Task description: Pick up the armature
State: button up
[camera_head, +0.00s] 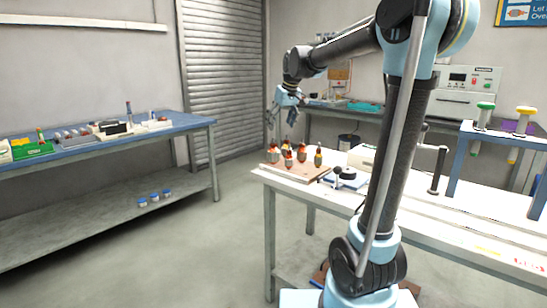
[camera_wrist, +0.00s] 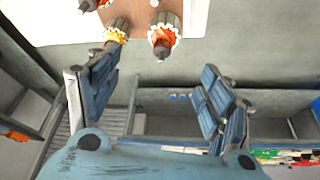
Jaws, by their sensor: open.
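Several armatures with orange-red windings and dark cores stand upright on a brown wooden board (camera_head: 309,174) at the near left corner of the white workbench; one is the front armature (camera_head: 288,160). My gripper (camera_head: 284,112) is open and empty, raised above and slightly left of the board in the head view. In the wrist view my open fingers (camera_wrist: 158,65) point toward the board (camera_wrist: 140,28). One armature (camera_wrist: 162,40) lies just beyond the gap between the fingertips, and another armature (camera_wrist: 117,30) is near the left fingertip. Neither is touched, as far as I can tell.
The armatures stand close together. A small device with a black knob (camera_head: 345,173) sits right of the board, and a blue frame with screwdrivers (camera_head: 470,133) stands farther right. A blue-topped table (camera_head: 190,128) is at the left, with open floor (camera_head: 225,215) between.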

aim_at(274, 143)
jog(key=x, duration=1)
jog(key=shift+a+r, duration=0.1)
jog(key=shift+a, duration=0.2)
jog(key=shift+w+x, duration=0.1)
jog(key=shift+x, duration=1.25)
jog(key=shift+w+x, duration=0.15)
jog(key=shift+x, duration=1.2)
jog(key=shift+a+r, duration=0.1)
jog(key=shift+a, duration=0.05)
jog(key=shift+c, duration=0.3)
jog(key=c, duration=1.6)
jog(key=shift+r, duration=0.15)
